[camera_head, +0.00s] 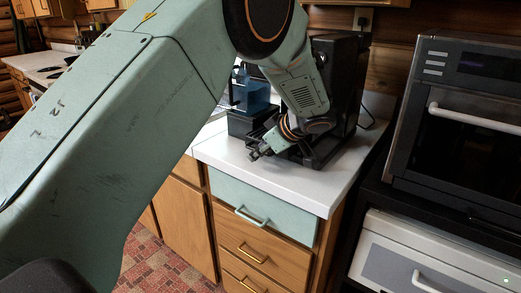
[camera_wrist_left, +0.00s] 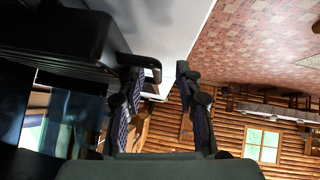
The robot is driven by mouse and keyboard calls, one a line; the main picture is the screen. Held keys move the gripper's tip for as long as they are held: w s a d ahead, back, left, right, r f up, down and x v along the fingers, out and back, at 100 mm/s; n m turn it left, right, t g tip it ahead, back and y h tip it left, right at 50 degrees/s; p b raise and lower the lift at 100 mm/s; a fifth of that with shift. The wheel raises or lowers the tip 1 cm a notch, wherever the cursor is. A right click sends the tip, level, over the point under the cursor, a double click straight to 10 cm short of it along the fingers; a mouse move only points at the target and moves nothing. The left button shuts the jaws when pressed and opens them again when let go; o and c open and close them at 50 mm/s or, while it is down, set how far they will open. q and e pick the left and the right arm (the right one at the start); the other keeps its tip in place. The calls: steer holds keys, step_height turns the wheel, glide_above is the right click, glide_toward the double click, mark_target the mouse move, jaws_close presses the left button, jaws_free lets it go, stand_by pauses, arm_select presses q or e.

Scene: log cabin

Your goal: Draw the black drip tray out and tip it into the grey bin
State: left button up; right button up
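A black coffee machine (camera_head: 340,85) stands on the white counter against the wall. The black drip tray (camera_head: 322,150) sits low at its front, partly hidden behind my left gripper. In the left wrist view, a dark tray edge with a loop-like handle (camera_wrist_left: 141,66) reaches toward the space between my fingers. My left gripper (camera_head: 258,152) is beside the tray's front, just above the counter. In the wrist view, its two fingers (camera_wrist_left: 160,105) stand apart; I cannot tell whether they touch the handle. My right gripper is not in view. I see no grey bin.
A blue see-through container (camera_head: 250,92) on a black base stands left of the machine. The white counter (camera_head: 300,185) is clear in front, above a pale green drawer (camera_head: 262,212). A dark oven (camera_head: 460,110) stands at right. My left arm covers much of the head view.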

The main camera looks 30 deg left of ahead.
arm_select(q)
steer(key=v, duration=0.7)
steer(key=shift+d+r, duration=0.15)
stand_by(0.4)
steer(key=shift+d, duration=0.1)
